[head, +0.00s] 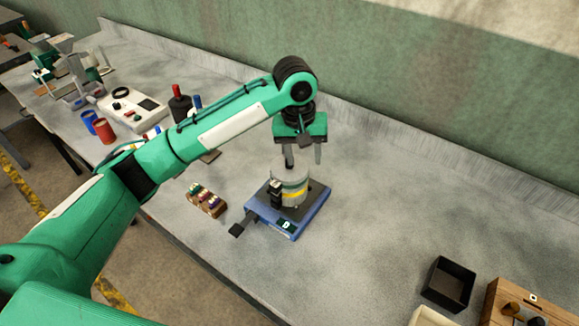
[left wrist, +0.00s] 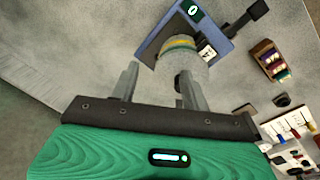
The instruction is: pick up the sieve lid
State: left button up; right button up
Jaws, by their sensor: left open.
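A round stack of sieves (head: 294,192) with a yellow band stands upright on a blue shaker base (head: 318,209). Its pale grey top (head: 284,174), which looks like the sieve lid, is partly hidden by my fingers. My left gripper (head: 303,157) points down just above the stack, open, with nothing between its fingers. In the left wrist view the stack (left wrist: 181,45) lies ahead of the open left gripper (left wrist: 160,73), and the right-hand finger overlaps its pale end. I cannot tell whether that finger touches it. My right gripper is not in view.
A black open box (head: 448,284) and a wooden case (head: 520,305) are at the lower right. Red and blue cups (head: 104,131) stand far left.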

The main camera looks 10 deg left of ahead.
pick_arm(q)
jog(key=w+a+r+n+y, duration=0.1)
jog(key=w+a+r+n, duration=0.25)
jog(key=r, duration=0.45)
jog(key=shift+m, duration=0.25)
jog(key=f, duration=0.2)
jog(key=f+p, duration=0.1)
jog(key=f, duration=0.2)
jog(key=f+p, duration=0.1)
jog(key=f, duration=0.1)
jog(key=shift+a+f, duration=0.35)
jog(key=shift+f, duration=0.05)
notch_tip(320, 180, down, 5)
jog(key=shift+r+p, duration=0.1)
jog(key=shift+p, duration=1)
jog(key=shift+f, duration=0.35)
grip_shut()
jog(key=shift+r, duration=0.1)
